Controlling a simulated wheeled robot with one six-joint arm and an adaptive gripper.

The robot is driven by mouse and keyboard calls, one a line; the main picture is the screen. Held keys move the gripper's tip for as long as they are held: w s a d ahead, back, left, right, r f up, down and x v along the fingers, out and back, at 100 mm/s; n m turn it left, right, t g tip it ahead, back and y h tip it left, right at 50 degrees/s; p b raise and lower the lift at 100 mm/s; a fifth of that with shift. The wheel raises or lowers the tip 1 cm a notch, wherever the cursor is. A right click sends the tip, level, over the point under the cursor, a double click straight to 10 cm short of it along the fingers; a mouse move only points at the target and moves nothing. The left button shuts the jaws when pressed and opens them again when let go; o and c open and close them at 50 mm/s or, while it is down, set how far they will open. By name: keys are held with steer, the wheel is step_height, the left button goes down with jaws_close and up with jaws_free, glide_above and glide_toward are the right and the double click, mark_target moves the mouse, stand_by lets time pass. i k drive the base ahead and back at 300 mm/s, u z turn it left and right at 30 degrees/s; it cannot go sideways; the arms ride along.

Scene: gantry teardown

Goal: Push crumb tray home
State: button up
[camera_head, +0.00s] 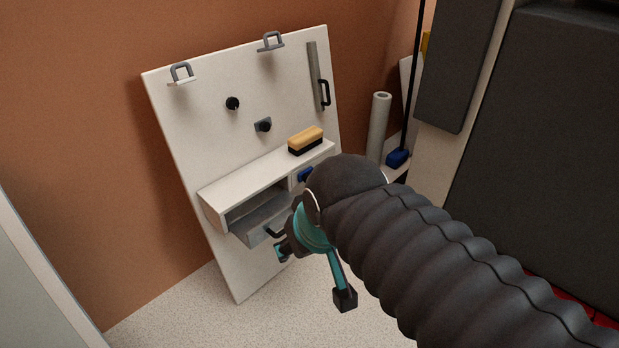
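The crumb tray (262,217) is a grey drawer under a white shelf unit on the upright white board. It sticks out from the unit, with its front and dark handle (275,232) toward me. My gripper (314,274) is just in front of and to the right of the tray's front, below the shelf. Its teal fingers with dark tips are spread wide, with nothing visible between them. My wrist hides the right end of the unit, and I cannot tell whether the gripper touches the handle.
A yellow-and-black brush (306,140) lies on the white shelf (270,170). The board (200,130) also bears latches, black knobs (263,125) and a grey strip with a handle (318,80). A grey roll (378,125) stands to the right. The speckled floor (200,310) in front looks clear.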

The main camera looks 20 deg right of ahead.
mark_target(274, 215)
steer(key=u, duration=1.65)
steer(key=k, duration=0.4)
steer(key=z, duration=1.05)
